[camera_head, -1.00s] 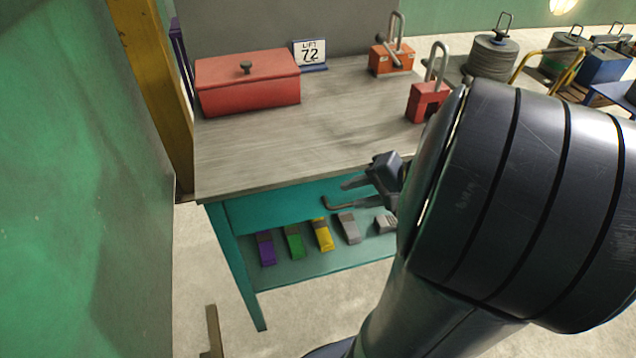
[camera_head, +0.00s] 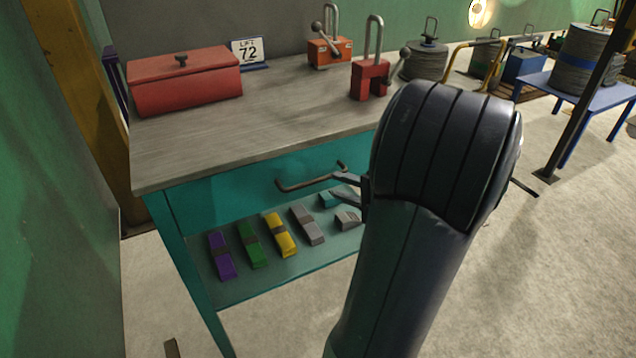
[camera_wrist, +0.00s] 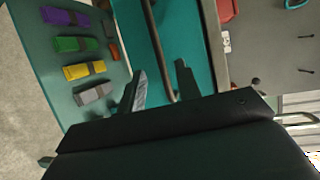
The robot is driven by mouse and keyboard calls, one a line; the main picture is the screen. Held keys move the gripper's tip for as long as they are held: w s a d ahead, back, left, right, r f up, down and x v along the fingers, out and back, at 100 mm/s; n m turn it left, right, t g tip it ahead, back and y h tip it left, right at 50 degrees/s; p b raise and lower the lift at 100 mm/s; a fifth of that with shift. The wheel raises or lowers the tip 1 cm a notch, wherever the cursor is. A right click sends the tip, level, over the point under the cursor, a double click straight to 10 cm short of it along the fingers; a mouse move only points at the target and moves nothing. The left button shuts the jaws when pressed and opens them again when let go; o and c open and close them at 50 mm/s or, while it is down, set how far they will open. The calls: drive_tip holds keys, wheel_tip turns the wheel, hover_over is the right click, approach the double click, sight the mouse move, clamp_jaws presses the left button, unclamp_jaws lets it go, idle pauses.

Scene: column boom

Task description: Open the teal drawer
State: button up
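The teal drawer (camera_head: 235,190) sits under the grey bench top, its front looking close to flush with the bench. A dark bent bar handle (camera_head: 303,183) stands out from it. In the wrist view the drawer front (camera_wrist: 197,45) fills the middle, and the handle (camera_wrist: 160,45) runs down between the fingers. My gripper (camera_wrist: 162,82) is open, with one finger on each side of the bar. I see a gap on both sides, though contact lower down is hidden. In the head view my gripper (camera_head: 350,190) is partly hidden by my arm.
A teal lower shelf (camera_head: 255,288) holds purple, green, yellow and grey strapped bundles. On the bench top (camera_head: 200,152) stand a red lidded box (camera_head: 185,85), a "LIFT 72" sign (camera_head: 248,50), and orange (camera_head: 328,50) and red (camera_head: 368,82) shackled blocks.

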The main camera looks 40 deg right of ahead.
sight(322, 180)
drive_tip(key=x, duration=0.7)
drive_tip(key=shift+a+b, duration=0.1)
drive_tip(key=shift+b, duration=0.3)
drive_tip(key=shift+c, duration=0.4)
clamp_jaws()
